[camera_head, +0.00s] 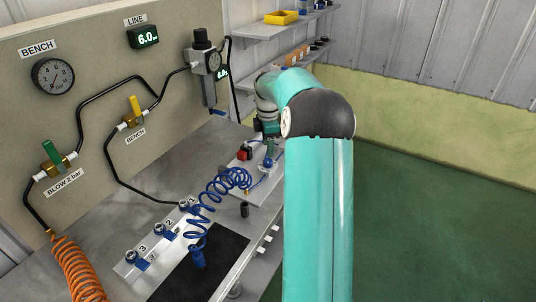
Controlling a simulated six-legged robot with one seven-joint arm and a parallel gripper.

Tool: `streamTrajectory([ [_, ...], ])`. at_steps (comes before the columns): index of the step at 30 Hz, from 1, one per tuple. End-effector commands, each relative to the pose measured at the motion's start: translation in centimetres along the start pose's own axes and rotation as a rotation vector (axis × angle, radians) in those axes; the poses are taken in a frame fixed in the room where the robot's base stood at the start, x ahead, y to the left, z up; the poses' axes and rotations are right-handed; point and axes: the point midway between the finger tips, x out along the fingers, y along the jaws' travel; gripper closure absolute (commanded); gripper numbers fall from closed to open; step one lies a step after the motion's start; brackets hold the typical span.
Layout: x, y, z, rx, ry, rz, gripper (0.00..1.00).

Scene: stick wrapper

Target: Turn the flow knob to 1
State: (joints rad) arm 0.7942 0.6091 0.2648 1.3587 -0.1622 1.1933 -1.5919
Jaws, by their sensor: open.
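My teal arm reaches up from the bottom and bends down at the back. My gripper (270,147) is small and partly hidden by my arm; it points down over the light plate (232,189) at the bench's right side, and I take it as open. A small round fitting with blue parts (267,163) stands on that plate just below my gripper. It may be the flow knob, but its scale and setting are too small to read. Whether my fingers touch it or sit around it, I cannot tell.
A manifold (144,252) with blue couplings labelled 1, 2 and 3 lies on the bench. A coiled blue hose (208,193) runs beside it. A red-and-black part (243,152) stands near my gripper. The panel holds a gauge (53,76) and green valve (52,153).

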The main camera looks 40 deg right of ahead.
Motion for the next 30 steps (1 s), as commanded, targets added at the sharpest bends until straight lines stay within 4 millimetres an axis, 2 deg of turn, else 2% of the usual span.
streamTrajectory([
  [1,-1.3,0.1,0.0,0.0,-0.001,0.004,0.48],
  [6,-5.0,0.1,0.0,0.0,0.0,0.004,0.48],
  [12,-7.5,0.1,0.0,-0.002,0.0,0.001,0.48],
  [17,-8.0,0.0,0.0,-0.001,0.0,0.0,0.48],
  [30,-8.0,0.0,0.0,-0.001,0.0,0.0,0.48],
])
